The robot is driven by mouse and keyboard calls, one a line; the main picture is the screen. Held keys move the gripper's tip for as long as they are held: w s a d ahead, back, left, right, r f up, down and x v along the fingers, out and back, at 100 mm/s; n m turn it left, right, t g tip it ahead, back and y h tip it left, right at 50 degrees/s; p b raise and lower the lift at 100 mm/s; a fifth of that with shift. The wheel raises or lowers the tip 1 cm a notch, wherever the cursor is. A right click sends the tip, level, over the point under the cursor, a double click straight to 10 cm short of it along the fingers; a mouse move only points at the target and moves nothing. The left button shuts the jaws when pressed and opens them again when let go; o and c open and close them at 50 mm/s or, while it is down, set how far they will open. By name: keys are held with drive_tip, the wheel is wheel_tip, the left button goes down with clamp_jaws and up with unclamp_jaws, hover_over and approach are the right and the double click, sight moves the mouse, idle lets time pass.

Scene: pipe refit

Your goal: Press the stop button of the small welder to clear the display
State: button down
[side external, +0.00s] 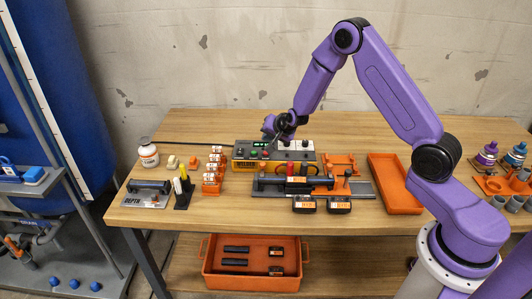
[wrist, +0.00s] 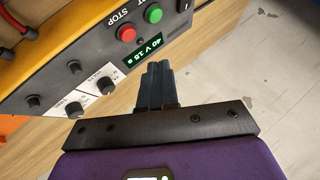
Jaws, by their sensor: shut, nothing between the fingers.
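The small welder (side external: 300,156) is a yellow and grey box standing on the wooden bench. In the wrist view its grey panel (wrist: 50,72) fills the upper left. The red stop button (wrist: 127,32), marked STOP, sits beside a green button (wrist: 153,14). The green-lit display (wrist: 142,54) is on and shows what looks like "40 V" and further figures. My gripper (wrist: 157,70) is shut and empty, its fingertips just below the display in the picture and short of the stop button. In the side view my gripper (side external: 268,126) is at the back left of the welder. Contact cannot be told.
Several knobs (wrist: 105,85) sit on the welder's panel. A pipe clamp fixture (side external: 290,186) stands in front of the welder. Orange blocks (side external: 212,175) stand to its left, and an orange tray (side external: 393,185) lies to the right. The bench's front strip is mostly clear.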

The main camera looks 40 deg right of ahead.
drive_tip(key=shift+r, duration=1)
drive_tip(key=s+a+r+n+g+y, duration=0.2)
drive_tip(key=s+a+r+n, duration=0.3)
drive_tip(key=s+a, duration=0.4)
drive_tip(key=s+a+r+n+g+y, duration=0.25)
drive_tip(key=s+a+n, duration=0.35)
drive_tip(key=s+a, duration=0.3)
drive_tip(key=s+d+r+n+g+h, duration=0.1)
drive_tip(key=s+n, duration=0.3)
drive_tip(key=s, duration=0.5)
drive_tip(key=s+d+r+n+g, duration=0.2)
drive_tip(key=s+d+n, duration=0.1)
drive_tip(key=s, duration=0.6)
drive_tip(key=s+d+r+n+g+h, duration=0.1)
drive_tip(key=s+d+r+n, duration=0.1)
drive_tip(key=s+n, duration=0.3)
drive_tip(key=s, duration=0.4)
drive_tip(key=shift+s+d+h, duration=0.2)
drive_tip(key=shift+d+h, duration=0.05)
drive_tip(key=shift+h, duration=0.1)
